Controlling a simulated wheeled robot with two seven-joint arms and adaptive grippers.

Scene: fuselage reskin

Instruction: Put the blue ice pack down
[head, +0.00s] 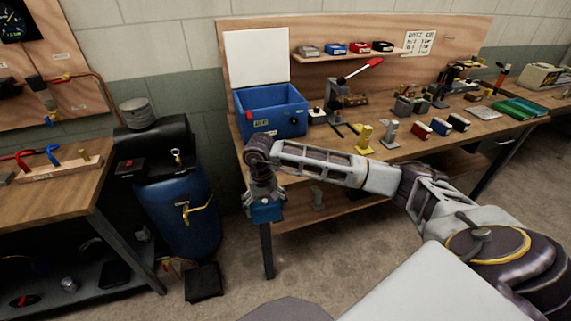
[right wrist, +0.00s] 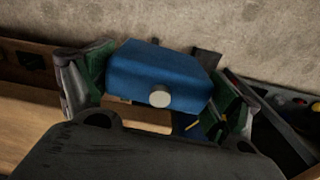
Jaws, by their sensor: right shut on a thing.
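The blue ice pack (right wrist: 157,77) is a blue block with a round pale cap. In the right wrist view it sits between the two fingers of my right gripper (right wrist: 160,92), which is shut on it. In the head view my right gripper (head: 265,196) points down at the front left corner of the workbench, and the ice pack (head: 266,211) hangs below it, clear of the bench top. My left gripper is not in either view.
An open blue cooler box (head: 271,118) with a raised white lid (head: 257,57) stands on the workbench (head: 335,147), behind the gripper. A yellow part (head: 364,139) and several small boxes stand to its right. A blue barrel (head: 180,215) stands left, by another bench (head: 55,187).

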